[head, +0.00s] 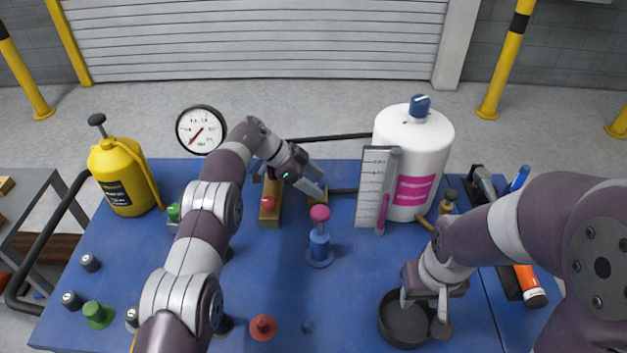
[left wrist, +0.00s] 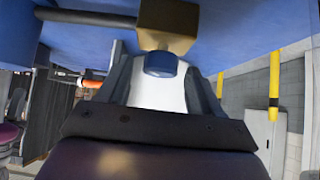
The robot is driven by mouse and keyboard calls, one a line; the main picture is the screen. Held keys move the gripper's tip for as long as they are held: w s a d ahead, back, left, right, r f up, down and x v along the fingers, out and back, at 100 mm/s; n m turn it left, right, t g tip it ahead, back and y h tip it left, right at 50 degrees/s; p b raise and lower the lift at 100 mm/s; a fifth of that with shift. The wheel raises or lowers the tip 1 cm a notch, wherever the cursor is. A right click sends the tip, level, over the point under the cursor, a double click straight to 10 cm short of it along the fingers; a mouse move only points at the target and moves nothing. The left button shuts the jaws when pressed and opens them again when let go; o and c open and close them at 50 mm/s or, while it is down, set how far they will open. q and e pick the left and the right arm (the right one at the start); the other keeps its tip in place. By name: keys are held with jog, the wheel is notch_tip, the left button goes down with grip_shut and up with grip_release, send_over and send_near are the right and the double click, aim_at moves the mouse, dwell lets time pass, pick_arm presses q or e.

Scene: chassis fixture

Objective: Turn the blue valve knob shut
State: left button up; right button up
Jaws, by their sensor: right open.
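The blue valve knob (left wrist: 160,63) shows in the left wrist view on a brass-coloured block (left wrist: 166,28) with a dark pipe. My left gripper (left wrist: 161,80) is open, with one finger on each side of the knob and visible gaps. Whether the knob is inside the jaws or beyond the tips, I cannot tell. In the head view, my left gripper (head: 321,180) is at the brass block (head: 318,198), and the knob is hidden. My right gripper (head: 424,312) is open and empty over a dark round bowl (head: 398,328) at the front right.
A second brass block with a red knob (head: 268,203) stands left of the gripper. A pink-topped blue post (head: 320,245) stands in front. A scale panel (head: 372,190) and a white tank (head: 412,150) stand right. A gauge (head: 201,130) is behind my left arm.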

pick_arm(q)
jog(key=shift+a, duration=0.1)
jog(key=p+v, duration=0.1)
jog(key=v, duration=1.1)
jog(key=shift+a+r, duration=0.15)
jog(key=shift+r, duration=0.1)
